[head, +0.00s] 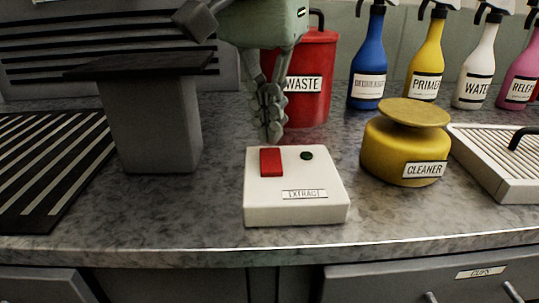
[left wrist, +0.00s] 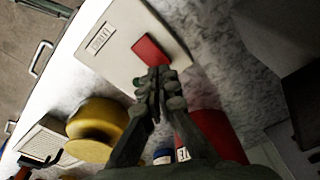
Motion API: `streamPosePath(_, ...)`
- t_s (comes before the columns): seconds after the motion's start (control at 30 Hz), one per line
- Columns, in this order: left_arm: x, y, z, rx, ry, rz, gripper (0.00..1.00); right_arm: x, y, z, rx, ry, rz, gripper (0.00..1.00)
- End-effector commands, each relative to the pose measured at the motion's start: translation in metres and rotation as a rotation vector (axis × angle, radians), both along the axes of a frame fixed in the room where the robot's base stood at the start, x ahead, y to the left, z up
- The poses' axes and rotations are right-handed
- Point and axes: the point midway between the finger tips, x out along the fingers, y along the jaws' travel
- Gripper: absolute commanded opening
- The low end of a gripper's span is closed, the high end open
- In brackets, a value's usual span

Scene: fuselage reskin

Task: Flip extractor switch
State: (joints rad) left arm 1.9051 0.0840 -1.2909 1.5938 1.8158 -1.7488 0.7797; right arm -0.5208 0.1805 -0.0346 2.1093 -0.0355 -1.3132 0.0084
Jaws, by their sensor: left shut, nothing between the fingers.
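The extractor switch box (head: 295,205) is a white block labelled "EXTRACT" near the front of the counter. On its top are a red rocker switch (head: 271,162) and a small dark green round spot (head: 306,156). My left gripper (head: 271,135) points down just behind the red rocker, fingers together and empty. In the left wrist view the gripper tips (left wrist: 157,80) lie close to the edge of the red rocker (left wrist: 149,49); I cannot tell whether they touch it. The white box (left wrist: 120,45) also shows there. My right gripper is not in view.
A red WASTE bin (head: 312,85) stands right behind my left gripper. A yellow CLEANER pot (head: 400,150) is right of the box, with a ridged white tray (head: 500,165) beyond. A grey pedestal (head: 155,125) stands left. Several bottles line the back. The counter's front strip is clear.

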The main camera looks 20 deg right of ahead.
Motion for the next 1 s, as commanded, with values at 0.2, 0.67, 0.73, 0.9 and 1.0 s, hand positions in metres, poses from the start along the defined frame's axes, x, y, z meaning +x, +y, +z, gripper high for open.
streamPosePath(0.2,0.000,0.000,-0.001,0.000,0.000,0.000,0.00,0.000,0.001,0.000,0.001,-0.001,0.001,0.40)
streamPosePath(0.67,0.000,0.000,-0.008,0.000,0.000,0.001,0.00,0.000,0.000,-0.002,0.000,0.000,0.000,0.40)
streamPosePath(0.73,0.000,0.000,-0.009,0.000,0.000,0.001,0.00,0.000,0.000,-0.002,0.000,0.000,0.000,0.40)
streamPosePath(0.9,0.000,0.000,-0.012,0.000,0.000,0.001,0.00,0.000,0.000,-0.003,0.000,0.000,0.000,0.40)
streamPosePath(1.0,0.000,0.000,-0.013,0.000,0.000,0.001,0.00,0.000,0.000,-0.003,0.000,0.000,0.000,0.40)
